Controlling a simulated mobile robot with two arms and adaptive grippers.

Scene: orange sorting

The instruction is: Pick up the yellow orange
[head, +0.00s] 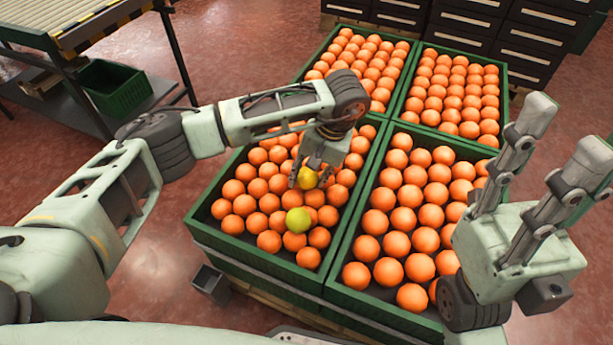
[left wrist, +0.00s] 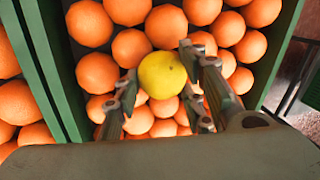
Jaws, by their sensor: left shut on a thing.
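The yellow orange (head: 308,178) is in the near left green crate (head: 262,258), among many orange ones. It also shows in the left wrist view (left wrist: 162,75), between the fingers. My left gripper (head: 307,181) points down into this crate and is shut on the yellow orange. In the left wrist view its fingers (left wrist: 158,88) stand on both sides of the fruit. A yellow-green orange (head: 298,220) lies on the oranges nearer to me in the same crate. My right gripper (head: 545,145) is at the right with its fingers spread and nothing between them.
Three more green crates full of oranges stand beside and behind, one at the near right (head: 415,215). A roller conveyor (head: 85,25) and an empty-looking green bin (head: 115,88) are at the upper left. Dark drawers (head: 470,25) stand at the back.

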